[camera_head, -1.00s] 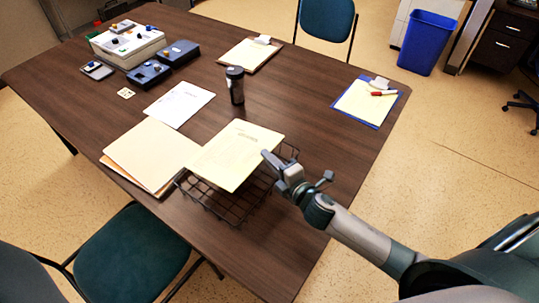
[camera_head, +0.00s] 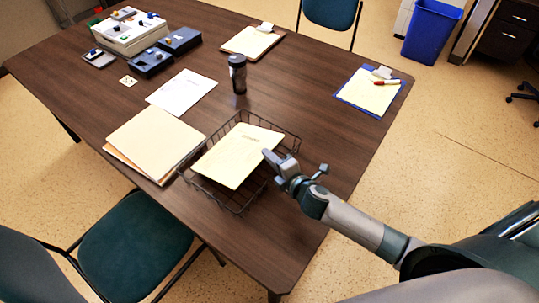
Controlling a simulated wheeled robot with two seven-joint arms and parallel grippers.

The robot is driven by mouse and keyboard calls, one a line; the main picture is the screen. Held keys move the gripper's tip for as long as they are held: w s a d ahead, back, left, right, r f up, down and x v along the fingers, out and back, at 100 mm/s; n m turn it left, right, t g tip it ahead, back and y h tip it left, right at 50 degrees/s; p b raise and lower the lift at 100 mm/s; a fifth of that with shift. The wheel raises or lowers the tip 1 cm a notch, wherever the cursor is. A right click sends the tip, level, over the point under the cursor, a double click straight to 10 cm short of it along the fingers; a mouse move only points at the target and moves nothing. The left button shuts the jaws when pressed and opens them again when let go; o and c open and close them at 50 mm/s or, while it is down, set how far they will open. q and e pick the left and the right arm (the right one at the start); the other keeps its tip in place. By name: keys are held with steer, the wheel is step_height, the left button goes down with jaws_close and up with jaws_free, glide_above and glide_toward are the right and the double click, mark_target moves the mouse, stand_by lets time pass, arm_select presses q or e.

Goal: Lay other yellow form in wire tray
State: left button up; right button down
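A pale yellow form (camera_head: 236,158) lies nearly level within the outline of the black wire tray (camera_head: 272,132). Its left corner is close to the tray's left rim; whether it rests on the tray floor is hard to tell. My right gripper (camera_head: 268,156) is at the form's right edge and appears shut on it, with the fingertips partly hiding that edge. Another yellow sheet (camera_head: 365,96) is on the blue clipboard (camera_head: 344,99) at the right, with a red pen on it. My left gripper is not in view.
Manila folders (camera_head: 150,140) lie left of the tray, with a white sheet (camera_head: 181,92) behind them. A dark tumbler (camera_head: 238,74) stands behind the tray. Another clipboard (camera_head: 250,41) and several device boxes (camera_head: 132,33) are farther back. Bare tabletop (camera_head: 300,100) lies between tumbler and blue clipboard.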

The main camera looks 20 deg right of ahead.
steer(key=shift+f+b, duration=0.5)
steer(key=shift+f, duration=0.4)
steer(key=c, duration=1.9)
jaws_free()
steer(key=shift+s+f, duration=0.1)
steer(key=shift+f, duration=0.1)
steer(key=s+d, duration=0.2)
steer(key=s, duration=0.1)
steer(key=s+d, duration=0.1)
steer(key=s, duration=0.1)
steer(key=shift+s+d, duration=0.1)
steer(key=shift+d, duration=0.1)
steer(key=shift+r, duration=0.15)
